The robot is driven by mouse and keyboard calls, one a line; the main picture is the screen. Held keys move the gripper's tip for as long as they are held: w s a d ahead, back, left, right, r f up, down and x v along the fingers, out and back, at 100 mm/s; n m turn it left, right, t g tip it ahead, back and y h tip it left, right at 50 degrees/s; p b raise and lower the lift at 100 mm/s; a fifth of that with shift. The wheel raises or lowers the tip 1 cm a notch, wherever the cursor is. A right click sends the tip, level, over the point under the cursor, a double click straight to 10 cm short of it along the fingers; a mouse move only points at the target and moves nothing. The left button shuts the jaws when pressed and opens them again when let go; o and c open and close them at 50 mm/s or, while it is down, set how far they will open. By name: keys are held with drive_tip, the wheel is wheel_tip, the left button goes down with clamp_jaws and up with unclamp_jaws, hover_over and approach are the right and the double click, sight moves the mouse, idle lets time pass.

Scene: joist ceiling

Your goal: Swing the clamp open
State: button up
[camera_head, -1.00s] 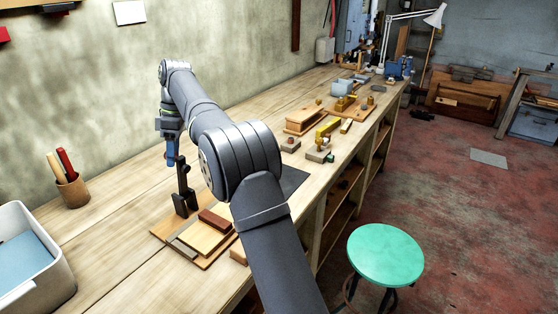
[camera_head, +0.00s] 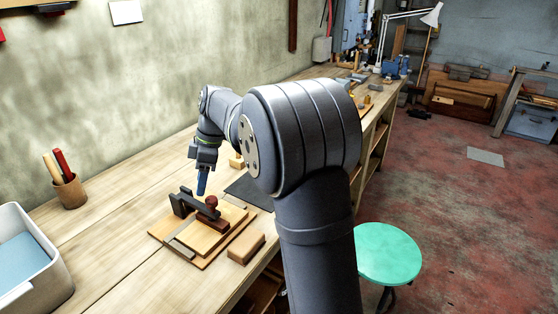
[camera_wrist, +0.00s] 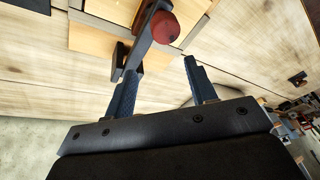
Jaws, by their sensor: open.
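The clamp (camera_head: 190,204) stands on a wooden board (camera_head: 183,253) on the bench. Its dark bar lies low, roughly level, reaching over the board toward a red-brown block (camera_head: 212,223). A dark red knob (camera_head: 211,202) sits at the bar's end. My gripper (camera_head: 202,190) points down just above and behind the knob, with blue fingers. In the wrist view the fingers of my gripper (camera_wrist: 160,82) are apart with nothing held between them. There the bar (camera_wrist: 142,42) passes close to the left fingertip and the knob (camera_wrist: 165,27) lies beyond the fingertips. Contact cannot be told.
A wooden block (camera_head: 246,248) lies right of the board. A dark mat (camera_head: 250,190) lies behind it. A cup of tools (camera_head: 69,190) and a white bin (camera_head: 32,262) stand left. A green stool (camera_head: 388,252) is beside the bench.

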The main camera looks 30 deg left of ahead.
drive_tip(key=shift+y, duration=0.7)
drive_tip(key=d+f, duration=0.1)
drive_tip(key=f, duration=0.1)
drive_tip(key=d+f, duration=0.2)
drive_tip(key=shift+d+f, duration=0.15)
drive_tip(key=shift+f, duration=0.05)
drive_tip(key=v, duration=1.7)
drive_tip(key=s+a+f+m+t+y, duration=0.1)
drive_tip(key=s+a+f+m+t, duration=0.15)
drive_tip(key=s+m, duration=0.4)
drive_tip(key=w+a+f+m, duration=0.2)
drive_tip(key=a+f, duration=0.3)
drive_tip(key=f, duration=0.3)
drive_tip(key=s+d+v, duration=0.1)
drive_tip(key=v, duration=0.9)
drive_tip(key=w+d+f+m+t, duration=0.1)
drive_tip(key=w+d+f+m, duration=0.2)
drive_tip(key=w+d, duration=0.6)
drive_tip(key=d, duration=0.4)
drive_tip(key=shift+h, duration=0.3)
drive_tip(key=shift+t, duration=0.25)
drive_tip(key=n+y, duration=0.1)
drive_tip(key=n, duration=0.2)
hover_over(213, 198)
drive_tip(key=shift+s+a+f+g, duration=0.1)
drive_tip(key=shift+a+f+g, duration=0.1)
drive_tip(key=shift+f, duration=0.35)
drive_tip(key=shift+s+a+f+g, duration=0.1)
drive_tip(key=shift+f+g, duration=0.1)
drive_tip(key=shift+f, duration=0.3)
